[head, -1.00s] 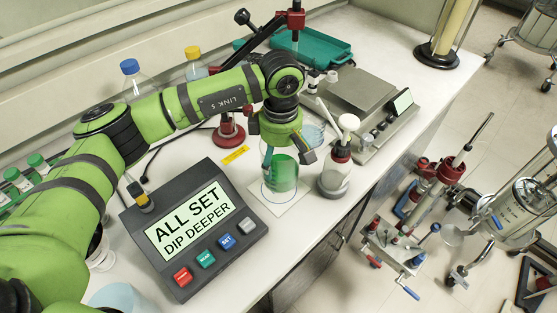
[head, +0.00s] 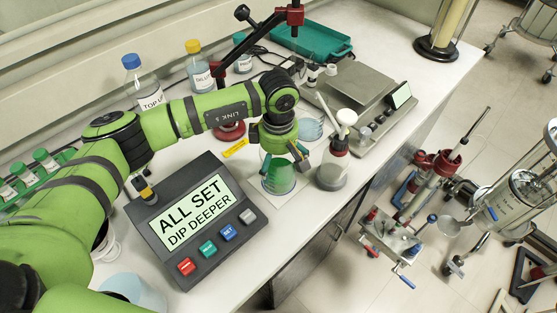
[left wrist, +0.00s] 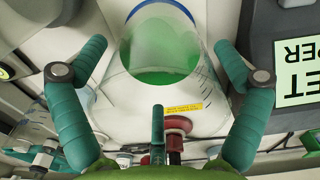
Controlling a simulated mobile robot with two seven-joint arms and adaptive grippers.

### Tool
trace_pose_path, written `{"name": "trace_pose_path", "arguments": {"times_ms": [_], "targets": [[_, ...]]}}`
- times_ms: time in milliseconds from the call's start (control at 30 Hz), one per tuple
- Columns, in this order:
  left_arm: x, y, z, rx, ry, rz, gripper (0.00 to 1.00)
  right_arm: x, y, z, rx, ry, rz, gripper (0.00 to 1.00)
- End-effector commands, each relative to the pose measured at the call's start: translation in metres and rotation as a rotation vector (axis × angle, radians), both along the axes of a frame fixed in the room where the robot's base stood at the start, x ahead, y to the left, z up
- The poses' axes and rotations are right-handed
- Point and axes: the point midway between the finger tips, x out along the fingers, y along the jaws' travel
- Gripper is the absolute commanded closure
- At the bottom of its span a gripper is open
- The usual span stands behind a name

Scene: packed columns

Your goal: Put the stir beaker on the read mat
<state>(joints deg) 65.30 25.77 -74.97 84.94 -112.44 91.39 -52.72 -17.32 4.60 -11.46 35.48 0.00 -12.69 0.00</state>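The stir beaker (head: 278,177) is clear glass with green liquid and stands upright below my left gripper (head: 284,148). In the left wrist view the beaker (left wrist: 160,50) lies between the two spread teal fingers of my left gripper (left wrist: 160,48), with a gap visible on each side. The read mat's blue ring (left wrist: 205,40) shows as an arc beside the beaker's base in that view. In the head view the pale mat is hard to tell from the white bench, and the hand hides the beaker's top. My right gripper is not in view.
A console (head: 205,222) reading "ALL SET DIP DEEPER" is left of the beaker. A bottle with a white spoon-like top (head: 335,165) stands close on the right. A balance (head: 360,100) and a red-based stand (head: 229,130) are behind.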

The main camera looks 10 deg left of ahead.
Motion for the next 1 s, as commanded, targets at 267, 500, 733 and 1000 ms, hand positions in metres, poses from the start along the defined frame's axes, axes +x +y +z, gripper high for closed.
{"name": "trace_pose_path", "arguments": {"times_ms": [267,500,733,1000], "targets": [[0.0,0.0,0.001,0.0,0.0,0.001,0.0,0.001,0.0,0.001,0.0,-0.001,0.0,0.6],[0.002,0.0,0.022,-0.002,-0.007,0.0,0.0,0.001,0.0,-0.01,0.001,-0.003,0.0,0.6],[0.001,0.0,0.072,-0.001,-0.008,0.0,0.0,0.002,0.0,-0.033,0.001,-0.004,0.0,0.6],[0.0,0.0,0.115,0.0,-0.003,0.001,0.0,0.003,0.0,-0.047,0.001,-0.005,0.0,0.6]]}}
